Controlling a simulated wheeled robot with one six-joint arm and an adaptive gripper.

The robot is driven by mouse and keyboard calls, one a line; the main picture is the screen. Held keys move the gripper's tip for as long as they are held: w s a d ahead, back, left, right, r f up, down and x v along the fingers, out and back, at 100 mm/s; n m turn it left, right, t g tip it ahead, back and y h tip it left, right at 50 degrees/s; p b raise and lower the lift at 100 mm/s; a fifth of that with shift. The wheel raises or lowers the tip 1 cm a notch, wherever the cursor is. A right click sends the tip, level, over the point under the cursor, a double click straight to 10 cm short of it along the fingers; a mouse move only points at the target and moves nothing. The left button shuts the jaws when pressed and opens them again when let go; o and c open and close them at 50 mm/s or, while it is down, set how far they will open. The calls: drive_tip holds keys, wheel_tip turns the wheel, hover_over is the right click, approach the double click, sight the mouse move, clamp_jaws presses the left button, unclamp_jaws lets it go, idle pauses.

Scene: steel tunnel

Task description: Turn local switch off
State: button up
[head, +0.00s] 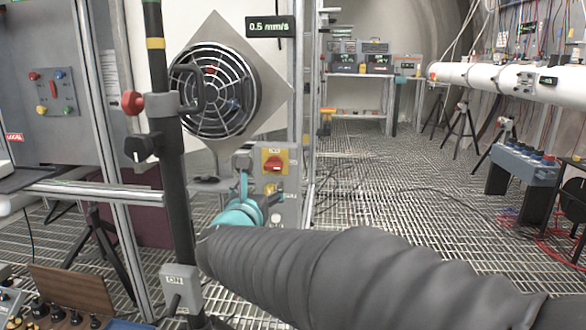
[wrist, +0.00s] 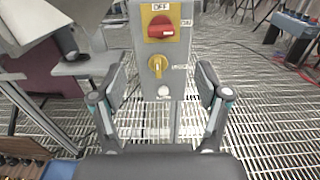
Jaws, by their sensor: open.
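A grey switch box (head: 284,212) stands beyond my gripper; it also fills the upper middle of the wrist view (wrist: 140,40). A yellow rotary knob (wrist: 158,66) sits on its face, with a small label to its right, seemingly "LOCAL". The knob's pointer looks roughly upright. Above it is a red rotary switch (wrist: 161,27) on a yellow plate, and below it a white round button (wrist: 164,92). My gripper (wrist: 161,82) is open and empty, its two fingers apart on either side of the box's lower part. In the head view my arm partly hides the box.
A round fan guard (head: 215,90) on a diamond plate is above left of the box. A dark post (head: 170,130) with a red knob and clamps stands close left of my gripper. Open grating floor (head: 400,170) lies to the right.

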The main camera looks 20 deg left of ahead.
sight(272, 166)
drive_tip(key=p+x, duration=0.2)
drive_tip(key=x, duration=1.1)
drive_tip(key=shift+w+d, duration=0.1)
drive_tip(key=shift+w, duration=0.1)
drive_tip(key=c, duration=1.2)
